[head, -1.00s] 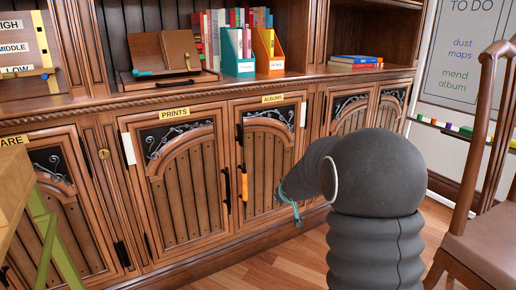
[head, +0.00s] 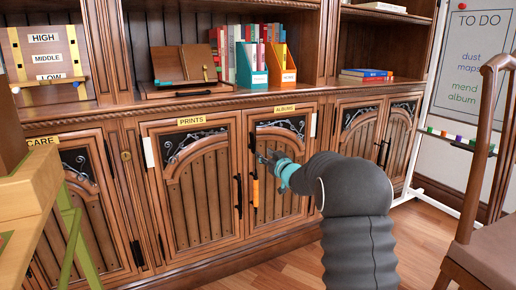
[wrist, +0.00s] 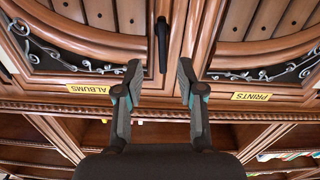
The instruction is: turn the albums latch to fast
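The albums door (head: 284,190), under the "ALBUMS" label (head: 285,109), is closed. The albums latch (head: 252,143) is a small black bar near the door's top edge by the seam with the prints door. In the wrist view, which is upside down, the latch (wrist: 162,42) stands in line with the seam, on the albums side. My gripper (head: 266,158) is just below and right of the latch in the head view. In the wrist view my gripper (wrist: 160,80) is open, with the latch ahead, between the lines of the fingers. I cannot tell whether they touch.
The albums door has an orange-wrapped handle (head: 255,188); the prints door has a black handle (head: 238,196). A ledge with teal (head: 252,66) and orange (head: 281,64) file boxes is above. A chair (head: 488,240) stands right, a green-legged stand (head: 72,235) left.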

